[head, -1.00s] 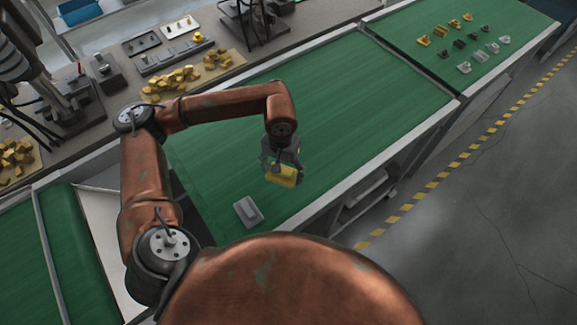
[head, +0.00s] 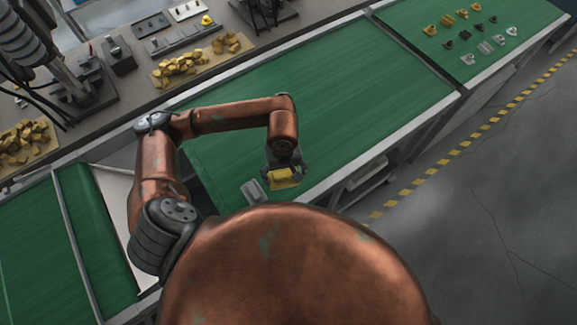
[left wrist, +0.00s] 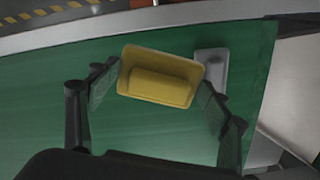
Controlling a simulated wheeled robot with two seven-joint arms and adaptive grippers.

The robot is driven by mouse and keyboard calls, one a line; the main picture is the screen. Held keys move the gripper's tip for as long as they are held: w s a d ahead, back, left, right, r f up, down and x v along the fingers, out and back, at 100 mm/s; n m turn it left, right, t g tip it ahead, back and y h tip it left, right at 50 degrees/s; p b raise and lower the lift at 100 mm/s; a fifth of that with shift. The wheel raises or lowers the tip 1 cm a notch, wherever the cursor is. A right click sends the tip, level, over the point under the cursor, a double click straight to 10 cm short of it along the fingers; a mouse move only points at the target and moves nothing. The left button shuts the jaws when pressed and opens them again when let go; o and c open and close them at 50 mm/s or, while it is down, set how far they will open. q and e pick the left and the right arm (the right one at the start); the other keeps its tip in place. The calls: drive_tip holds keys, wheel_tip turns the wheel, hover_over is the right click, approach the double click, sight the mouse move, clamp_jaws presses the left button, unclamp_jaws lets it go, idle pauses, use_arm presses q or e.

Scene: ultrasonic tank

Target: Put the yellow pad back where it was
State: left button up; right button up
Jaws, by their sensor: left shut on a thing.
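The yellow pad (head: 284,179) is a small block with a raised middle. My left gripper (head: 283,172) is shut on it and holds it over the green belt surface. In the left wrist view the pad (left wrist: 158,78) sits between the two fingertips (left wrist: 154,84), tilted slightly. A grey block (head: 253,193) lies on the green belt just left of the pad in the head view. It also shows in the left wrist view (left wrist: 211,68), partly behind the pad. My right gripper is not in view.
The green belt (head: 330,90) is clear beyond the gripper. Several small yellow, dark and light parts (head: 466,33) lie on its far right section. A side bench (head: 125,55) holds yellow chunks (head: 180,66) and grey trays. A metal rail (head: 410,130) edges the belt.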

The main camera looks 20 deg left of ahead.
use_arm(q)
drive_tip(key=w+f, duration=0.2)
drive_tip(key=w+a+f+p, duration=0.1)
drive_tip(key=w+f, duration=0.1)
drive_tip(key=w+f+p, duration=0.1)
drive_tip(key=w, duration=0.1)
drive_tip(key=shift+w+a+f, duration=0.25)
drive_tip(key=shift+a+f, duration=0.1)
drive_tip(key=shift+f, duration=0.05)
drive_tip(key=shift+w+f, duration=0.25)
drive_tip(key=shift+f, duration=0.05)
drive_tip(key=shift+w+a+f, duration=0.1)
drive_tip(key=shift+w+f, duration=0.05)
drive_tip(key=shift+f, duration=0.1)
wheel_tip(320, 180, down, 3)
drive_tip(key=shift+w+r+p, duration=0.1)
drive_tip(key=shift+p, duration=1.15)
drive_tip(key=shift+f, duration=0.2)
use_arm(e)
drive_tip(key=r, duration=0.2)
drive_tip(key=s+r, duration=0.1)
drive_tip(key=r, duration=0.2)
use_arm(q)
drive_tip(key=shift+f, duration=0.15)
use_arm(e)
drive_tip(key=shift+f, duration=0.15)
